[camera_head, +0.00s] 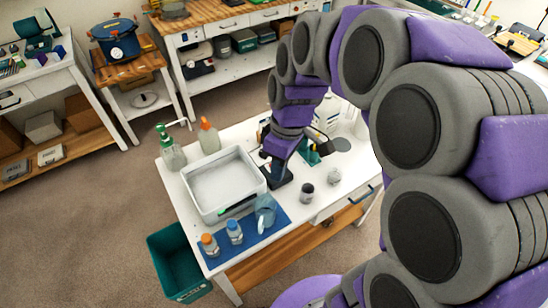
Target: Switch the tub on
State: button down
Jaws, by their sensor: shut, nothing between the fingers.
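A light grey rectangular tub (252,163) sits open-topped on the white table (183,205). The inside of the tub looks pale and flat. A small dark and green strip (237,207) shows on its front side; I cannot tell whether this is a switch or whether it is lit. My gripper (277,181) is at the end of my purple and grey arm, just right of the tub. It is shut and empty. Its fingertips are small and dark here, and I cannot tell whether they touch anything.
Left of the tub stand a green pump bottle (171,152) and an orange-capped bottle (208,138). A blue mat (249,235) holds two small bottles and a blue jug (265,213). A teal bin (178,262) is on the floor.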

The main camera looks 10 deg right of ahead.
jog(key=w+d+f+n+y, duration=0.1)
jog(key=w+f+n, duration=0.25)
jog(key=w, duration=0.45)
jog(key=w+d+f+n+y, duration=0.1)
jog(key=w+f+n, duration=0.25)
jog(key=w, duration=0.55)
jog(key=w+d+f+n, duration=0.4)
jog(key=w+d+f, duration=0.2)
jog(key=w+f, duration=0.3)
jog(key=shift+w+d+f+n+t, duration=0.3)
jog(key=shift+f+n+t, duration=0.1)
jog(key=shift+f, duration=0.25)
jog(key=shift+s, duration=0.1)
jog(key=x, duration=0.4)
jog(key=b+x, duration=0.1)
jog(key=x, duration=0.3)
jog(key=d+b+x, duration=0.1)
jog(key=x, duration=0.4)
jog(key=shift+w+f, duration=0.3)
jog(key=shift+w, duration=0.05)
jog(key=shift+f, duration=0.35)
